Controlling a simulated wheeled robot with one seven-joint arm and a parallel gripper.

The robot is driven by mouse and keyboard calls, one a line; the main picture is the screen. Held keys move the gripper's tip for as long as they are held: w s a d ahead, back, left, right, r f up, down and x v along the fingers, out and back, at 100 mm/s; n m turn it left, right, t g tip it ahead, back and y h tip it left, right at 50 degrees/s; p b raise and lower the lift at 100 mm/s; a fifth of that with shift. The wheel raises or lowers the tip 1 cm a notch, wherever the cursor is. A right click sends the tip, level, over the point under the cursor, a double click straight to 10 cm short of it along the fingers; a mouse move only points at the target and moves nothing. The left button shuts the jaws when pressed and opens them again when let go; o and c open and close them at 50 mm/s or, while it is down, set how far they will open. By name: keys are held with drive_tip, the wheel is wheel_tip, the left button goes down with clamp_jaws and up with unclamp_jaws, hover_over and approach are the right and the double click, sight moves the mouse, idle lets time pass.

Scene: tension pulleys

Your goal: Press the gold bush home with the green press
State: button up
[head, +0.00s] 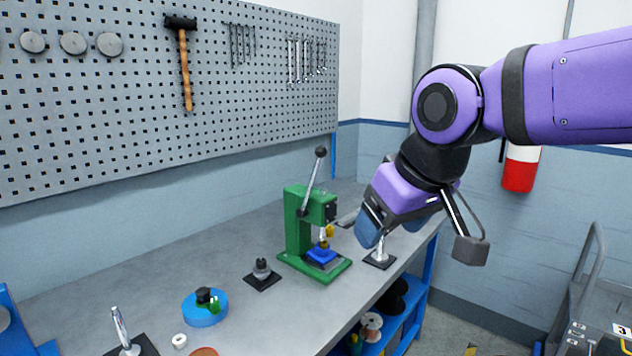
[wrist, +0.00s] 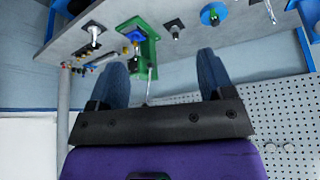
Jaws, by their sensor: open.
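The green press (head: 297,225) stands on the bench, its black-knobbed lever (head: 312,180) tilted up. A blue part (head: 322,254) sits on the press base under the ram. A small gold piece (head: 329,231), which looks like the gold bush, shows just above it; I cannot tell how deep it sits. My gripper (head: 368,228) is in the air to the right of the press, apart from the lever. In the wrist view my gripper (wrist: 161,72) has its two blue fingers wide apart with nothing between them, and the press (wrist: 148,48) shows beyond them.
A metal post on a black plate (head: 380,260) stands right of the press. A dark part on a plate (head: 262,272) and a blue disc (head: 205,312) stand to its left. A pegboard with tools (head: 100,100) hangs behind. Bench (head: 235,250) between them is clear.

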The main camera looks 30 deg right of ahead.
drive_tip(key=shift+c, duration=0.2)
drive_tip(key=c, duration=0.3)
drive_tip(key=shift+w+a+m, duration=0.15)
drive_tip(key=shift+w+m, duration=0.05)
drive_tip(key=shift+m, duration=0.1)
drive_tip(key=c, duration=0.3)
drive_tip(key=w+a+f+m+g+y, duration=0.1)
drive_tip(key=w+a+m+g+y, duration=0.15)
drive_tip(key=w+m+y, duration=0.4)
drive_tip(key=m+t+y, duration=0.3)
drive_tip(key=m+t, duration=1)
drive_tip(key=m, duration=0.9)
approach(317, 163)
drive_tip(key=x, duration=1)
drive_tip(key=shift+w+d+f, duration=0.1)
drive_tip(key=shift+w+d, duration=0.1)
drive_tip(key=shift+w, duration=0.15)
